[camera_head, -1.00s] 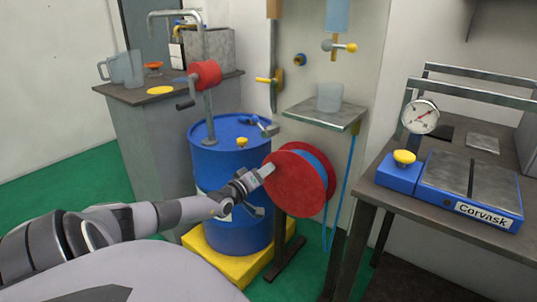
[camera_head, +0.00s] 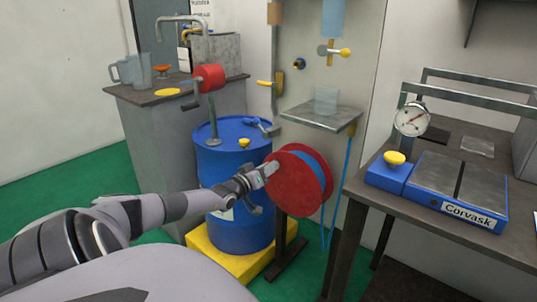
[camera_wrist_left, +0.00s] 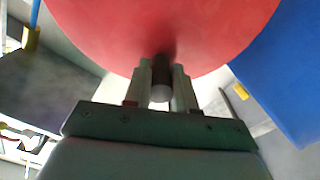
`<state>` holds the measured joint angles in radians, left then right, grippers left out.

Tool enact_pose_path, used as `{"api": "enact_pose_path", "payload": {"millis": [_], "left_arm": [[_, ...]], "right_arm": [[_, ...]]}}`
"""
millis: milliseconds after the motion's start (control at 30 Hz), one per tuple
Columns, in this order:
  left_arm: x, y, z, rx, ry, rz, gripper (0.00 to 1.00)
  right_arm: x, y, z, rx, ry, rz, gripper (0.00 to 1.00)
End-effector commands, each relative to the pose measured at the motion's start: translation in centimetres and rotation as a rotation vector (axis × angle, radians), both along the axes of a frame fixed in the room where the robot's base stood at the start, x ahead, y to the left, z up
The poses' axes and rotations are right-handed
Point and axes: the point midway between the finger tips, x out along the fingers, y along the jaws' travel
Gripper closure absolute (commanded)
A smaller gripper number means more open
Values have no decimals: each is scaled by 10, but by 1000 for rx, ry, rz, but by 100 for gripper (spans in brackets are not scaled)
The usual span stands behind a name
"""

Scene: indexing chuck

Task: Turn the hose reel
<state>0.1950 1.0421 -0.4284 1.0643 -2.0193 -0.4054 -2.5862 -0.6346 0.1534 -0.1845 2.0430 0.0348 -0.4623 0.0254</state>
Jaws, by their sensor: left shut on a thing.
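The hose reel (camera_head: 287,196) stands on a dark stand right of the blue drum. It has a red round face with blue hose wound behind it, and the hose hangs down at its right. My left gripper (camera_head: 270,169) is at the upper left part of the red face. In the left wrist view, my left gripper (camera_wrist_left: 160,88) is shut on a small handle (camera_wrist_left: 160,93), dark with a pale end, sticking out near the rim of the red disc (camera_wrist_left: 165,30). The handle is mostly hidden in the head view. My right gripper is not in view.
The blue drum (camera_head: 232,165), with a red-topped hand pump (camera_head: 209,77), stands on a yellow base (camera_head: 213,255) left of the reel. A workbench (camera_head: 450,238) with a gauge (camera_head: 412,119) is at the right. A wall shelf (camera_head: 318,118) sits above the reel.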

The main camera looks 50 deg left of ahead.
Motion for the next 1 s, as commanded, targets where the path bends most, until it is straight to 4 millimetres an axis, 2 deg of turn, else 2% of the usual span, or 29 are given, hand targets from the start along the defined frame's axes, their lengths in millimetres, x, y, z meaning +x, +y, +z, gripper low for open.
{"api": "enact_pose_path", "payload": {"millis": [467,500,533,567,1000], "left_arm": [[1,0,3,10,-2,-1,100],[1,0,3,10,-2,-1,62],[1,0,3,10,-2,-1,52],[1,0,3,10,-2,-1,49],[-6,-1,1,9,4,-1,49]], "right_arm": [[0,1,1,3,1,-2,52],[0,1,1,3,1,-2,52],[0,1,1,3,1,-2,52],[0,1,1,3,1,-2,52],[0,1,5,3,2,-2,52]]}}
